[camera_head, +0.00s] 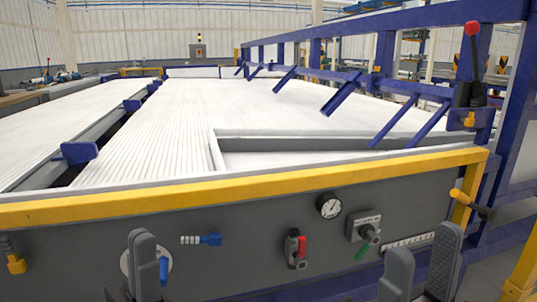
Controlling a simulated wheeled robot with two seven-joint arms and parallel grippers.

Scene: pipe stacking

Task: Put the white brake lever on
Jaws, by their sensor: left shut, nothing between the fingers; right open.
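I cannot make out a lever that is plainly all white. On the grey front panel (260,220), a white ribbed piece with a blue end (208,240) sticks out left of centre. A red-handled lever (301,246) is mounted near the panel's middle. A black lever with a red knob (472,52) stands upright on the blue post at right, and a yellow-handled lever (462,197) is below it. My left gripper (143,240) is shut and empty before a pale disc with a blue handle (163,270), partly hiding it. My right gripper (423,243) is open and empty, low at right.
A round gauge (329,205) and a switch box (364,228) are on the panel, with a green piece below the box. A yellow rail (250,188) tops the panel. White pipes (190,110) lie behind it. A blue frame (385,50) stands at right.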

